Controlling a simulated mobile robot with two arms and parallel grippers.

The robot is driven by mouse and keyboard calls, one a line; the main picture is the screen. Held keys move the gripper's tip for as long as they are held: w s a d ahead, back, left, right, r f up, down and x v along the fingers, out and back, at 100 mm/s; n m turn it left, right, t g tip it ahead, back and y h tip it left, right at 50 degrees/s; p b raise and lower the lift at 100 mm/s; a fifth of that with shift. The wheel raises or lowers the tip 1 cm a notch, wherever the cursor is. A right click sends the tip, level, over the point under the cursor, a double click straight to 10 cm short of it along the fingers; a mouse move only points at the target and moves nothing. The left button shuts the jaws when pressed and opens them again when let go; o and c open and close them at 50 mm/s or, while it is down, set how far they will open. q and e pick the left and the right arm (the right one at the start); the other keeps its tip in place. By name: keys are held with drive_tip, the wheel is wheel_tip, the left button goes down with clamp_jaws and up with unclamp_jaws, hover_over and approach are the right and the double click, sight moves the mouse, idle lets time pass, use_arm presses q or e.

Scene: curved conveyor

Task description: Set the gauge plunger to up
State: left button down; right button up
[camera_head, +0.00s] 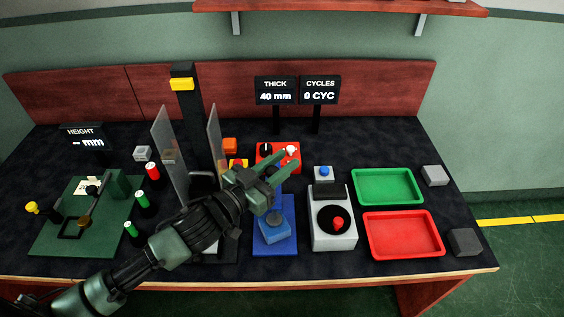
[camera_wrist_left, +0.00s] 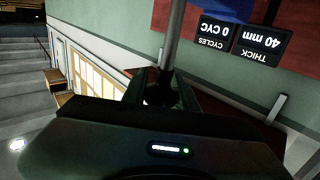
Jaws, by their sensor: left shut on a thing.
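The blue gauge (camera_head: 289,238) stands at the front middle of the bench, with a blue block at its base. My left gripper (camera_head: 289,161) is above and behind its base and covers the gauge's upper part in the head view. Its jaws are shut on a thin grey rod (camera_wrist_left: 173,32), seen between the fingers in the left wrist view; it appears to be the gauge plunger. The plunger's height is hidden by the gripper. The THICK display (camera_head: 276,90) reads 40 mm. My right gripper is in neither view.
A grey box with a black dial and red knob (camera_head: 337,223) stands right of the gauge. A red switch box (camera_head: 266,154) is behind. Clear upright panels (camera_head: 168,158) stand left. Green (camera_head: 357,197) and red (camera_head: 372,248) trays lie right.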

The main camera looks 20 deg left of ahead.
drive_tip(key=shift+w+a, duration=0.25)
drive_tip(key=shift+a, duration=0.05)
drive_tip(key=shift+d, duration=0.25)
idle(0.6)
